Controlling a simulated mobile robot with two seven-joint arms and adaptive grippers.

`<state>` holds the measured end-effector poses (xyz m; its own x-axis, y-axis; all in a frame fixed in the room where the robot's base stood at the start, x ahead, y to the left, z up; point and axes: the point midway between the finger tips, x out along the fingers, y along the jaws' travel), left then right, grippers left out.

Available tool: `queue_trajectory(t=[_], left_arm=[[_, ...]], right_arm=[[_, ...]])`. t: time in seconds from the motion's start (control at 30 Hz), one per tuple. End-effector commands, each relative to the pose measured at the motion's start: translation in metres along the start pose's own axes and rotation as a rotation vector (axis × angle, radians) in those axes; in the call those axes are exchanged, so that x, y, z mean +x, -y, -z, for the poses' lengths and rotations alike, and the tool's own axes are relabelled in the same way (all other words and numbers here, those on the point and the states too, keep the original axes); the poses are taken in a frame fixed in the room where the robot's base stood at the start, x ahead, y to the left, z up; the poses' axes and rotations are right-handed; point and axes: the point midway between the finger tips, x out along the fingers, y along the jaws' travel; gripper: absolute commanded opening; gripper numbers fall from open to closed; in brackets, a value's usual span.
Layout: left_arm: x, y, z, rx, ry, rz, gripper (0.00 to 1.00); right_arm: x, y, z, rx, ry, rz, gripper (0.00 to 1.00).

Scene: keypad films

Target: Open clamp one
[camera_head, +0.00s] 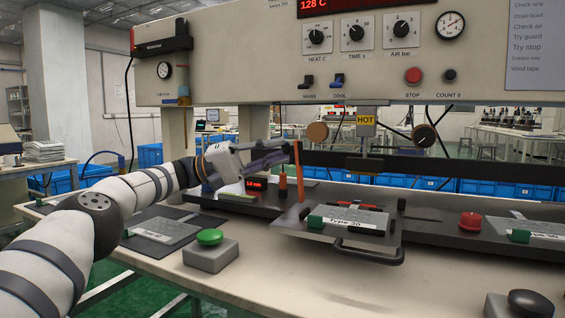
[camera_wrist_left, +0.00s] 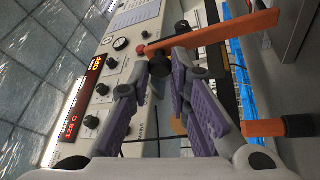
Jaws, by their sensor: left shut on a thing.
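A long orange lever (camera_head: 298,172) stands nearly upright at the left edge of the middle plate; I take it for clamp one's lever. In the left wrist view the orange lever (camera_wrist_left: 215,33) runs from the fingertips to the upper right. My left gripper (camera_head: 291,149) is at the lever's top end, shut on it. The clamp's base is partly hidden. My right gripper is not in view.
A grey plate (camera_head: 350,219) labelled Type 20 has a black front handle (camera_head: 370,257). A green button box (camera_head: 210,254) stands at front left, a black button (camera_head: 530,301) at front right. A HOT-marked head (camera_head: 366,120) hangs above.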

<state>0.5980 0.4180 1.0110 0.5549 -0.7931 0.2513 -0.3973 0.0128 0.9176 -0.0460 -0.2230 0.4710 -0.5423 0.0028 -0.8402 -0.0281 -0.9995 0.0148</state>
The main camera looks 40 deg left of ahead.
Motion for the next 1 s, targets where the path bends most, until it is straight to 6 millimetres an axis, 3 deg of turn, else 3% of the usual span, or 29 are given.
queue_trajectory(t=[0.43, 0.47, 0.53, 0.87, 1.0], left_arm=[[-0.005, 0.003, 0.001, -0.024, -0.024, -0.057, 0.00], [-0.005, 0.003, 0.001, -0.024, -0.024, -0.057, 0.24], [-0.005, 0.003, 0.001, -0.024, -0.024, -0.056, 0.39], [-0.004, 0.000, 0.001, -0.018, -0.019, -0.046, 0.39], [0.010, -0.017, 0.001, 0.029, 0.025, 0.044, 0.39]], right_arm=[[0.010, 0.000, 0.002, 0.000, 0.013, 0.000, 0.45], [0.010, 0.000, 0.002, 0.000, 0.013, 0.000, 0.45], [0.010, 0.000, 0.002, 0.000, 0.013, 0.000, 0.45], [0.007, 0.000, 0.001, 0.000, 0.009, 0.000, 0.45], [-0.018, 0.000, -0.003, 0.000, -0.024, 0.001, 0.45]])
